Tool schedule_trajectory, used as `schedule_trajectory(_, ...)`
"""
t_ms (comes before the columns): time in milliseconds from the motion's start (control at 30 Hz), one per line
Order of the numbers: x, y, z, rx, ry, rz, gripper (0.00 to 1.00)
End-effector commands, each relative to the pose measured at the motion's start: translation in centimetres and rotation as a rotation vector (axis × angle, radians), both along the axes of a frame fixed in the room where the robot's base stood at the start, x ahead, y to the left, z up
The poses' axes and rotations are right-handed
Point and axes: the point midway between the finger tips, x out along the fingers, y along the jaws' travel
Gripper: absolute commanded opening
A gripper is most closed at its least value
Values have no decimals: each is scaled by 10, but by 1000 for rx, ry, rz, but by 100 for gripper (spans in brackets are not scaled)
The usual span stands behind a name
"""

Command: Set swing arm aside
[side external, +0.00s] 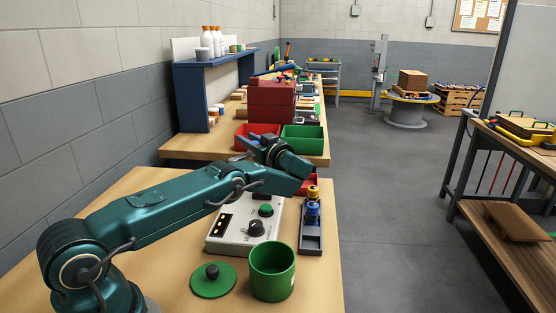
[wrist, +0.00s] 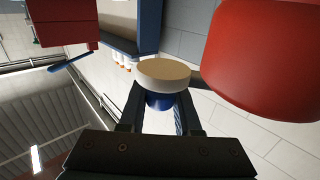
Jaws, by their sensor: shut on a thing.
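My gripper (wrist: 161,102) is shut on a small blue piece with a cream round top (wrist: 165,72); the fingers sit on either side of its blue lower part. In the side view my gripper (side external: 247,146) is raised behind the control box, by the red bin (side external: 245,132) and green bin (side external: 302,138). The held piece is small and hard to make out there. I cannot tell whether it is the swing arm; no other part is clearly one. A large red surface (wrist: 262,55) fills the wrist view's upper right, apart from the held piece.
On the near bench are a white control box (side external: 236,232), a green cup (side external: 272,272), a green lid (side external: 213,280) and a dark tray (side external: 311,238) with blue and yellow pieces. Behind are red stacked boxes (side external: 271,99) and a blue shelf (side external: 190,95).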

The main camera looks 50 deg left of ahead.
Motion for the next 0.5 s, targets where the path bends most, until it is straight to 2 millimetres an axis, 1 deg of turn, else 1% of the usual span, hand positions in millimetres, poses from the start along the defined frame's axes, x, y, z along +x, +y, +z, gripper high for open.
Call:
schedule_trajectory(67, -1, 1, 1, 2, 0, 3, 0)
schedule_trajectory(100, -1, 1, 1, 2, 0, 3, 36)
schedule_trajectory(167, -1, 1, 1, 2, 0, 3, 58)
schedule_trajectory(200, 0, 0, 1, 2, -1, 2, 62)
schedule_trajectory(500, 0, -1, 1, 1, -1, 0, 62)
